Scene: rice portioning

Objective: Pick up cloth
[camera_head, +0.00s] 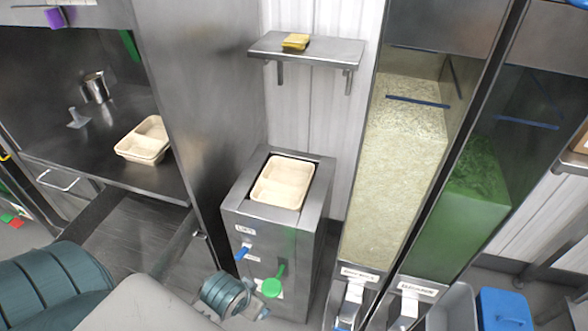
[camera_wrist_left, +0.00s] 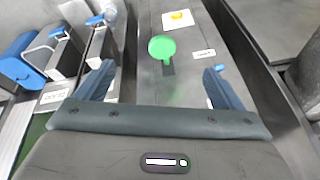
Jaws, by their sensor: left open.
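A folded yellow cloth (camera_head: 296,41) lies on a small metal wall shelf (camera_head: 330,53) at the top middle of the head view. My left gripper (camera_wrist_left: 160,84) shows in the left wrist view with its two blue-grey fingers spread wide and nothing between them. It faces the front of a metal cabinet with a round green knob (camera_wrist_left: 162,47). In the head view my left arm comes in low at the left, well below and apart from the shelf and cloth. The cloth is not seen in the left wrist view. My right gripper is in neither view.
A metal cabinet (camera_head: 238,213) with a beige tray (camera_head: 283,182) on top stands below the shelf. Tall clear dispensers (camera_head: 392,160) stand at the right. A steel alcove at the left holds beige trays (camera_head: 145,141) and a metal jug (camera_head: 96,87).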

